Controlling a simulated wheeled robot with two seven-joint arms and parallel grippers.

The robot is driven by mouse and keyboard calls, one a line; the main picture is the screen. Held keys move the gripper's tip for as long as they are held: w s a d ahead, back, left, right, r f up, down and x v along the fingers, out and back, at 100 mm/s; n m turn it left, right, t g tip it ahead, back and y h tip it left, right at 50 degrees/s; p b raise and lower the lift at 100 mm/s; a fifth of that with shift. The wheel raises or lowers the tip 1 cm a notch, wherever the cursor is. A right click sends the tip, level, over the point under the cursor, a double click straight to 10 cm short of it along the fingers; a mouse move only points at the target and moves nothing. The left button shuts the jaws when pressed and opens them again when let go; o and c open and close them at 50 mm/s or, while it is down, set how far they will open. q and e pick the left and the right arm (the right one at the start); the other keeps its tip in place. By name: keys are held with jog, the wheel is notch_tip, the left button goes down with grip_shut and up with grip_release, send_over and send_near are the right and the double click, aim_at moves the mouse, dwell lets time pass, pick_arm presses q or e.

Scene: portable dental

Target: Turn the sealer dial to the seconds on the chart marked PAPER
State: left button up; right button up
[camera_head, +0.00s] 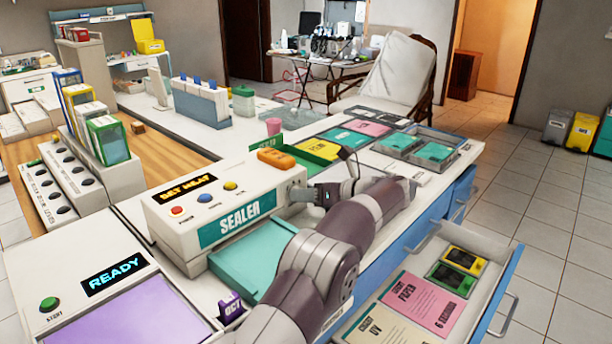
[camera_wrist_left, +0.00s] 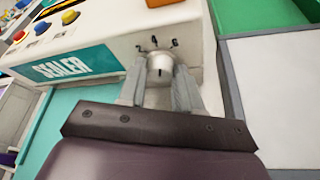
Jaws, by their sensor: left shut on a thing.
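The white sealer (camera_head: 225,205) stands on the counter with a teal SEALER label and an amber display that seems to read SET HEAT. My right gripper is out of view.
The open drawer (camera_head: 510,285) also holds a cream UV chart (camera_head: 384,326) and green and yellow packs (camera_head: 460,262). A teal tray (camera_head: 250,258) sits before the sealer. A READY machine (camera_head: 100,295) stands at the left front. Colored trays (camera_head: 370,128) line the counter behind my left arm.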

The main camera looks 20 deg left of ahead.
pick_arm(q)
jog(key=m+p, duration=0.1)
jog(key=g+p, duration=0.1)
jog(key=p, duration=0.1)
jog(key=shift+r+m+y, duration=0.25)
jog(key=shift+m+y, duration=0.15)
jog(key=shift+w+f+m+g+y+p, duration=0.15)
jog(key=shift+m+g+y+p, duration=0.1)
jog(key=shift+m+p, duration=0.4)
jog(key=shift+s+f+m+g+y+p, duration=0.2)
jog(key=shift+m+p, duration=0.25)
jog(key=shift+p, duration=0.35)
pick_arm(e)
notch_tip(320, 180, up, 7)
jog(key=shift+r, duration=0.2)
pick_arm(q)
jog(key=o, duration=1)
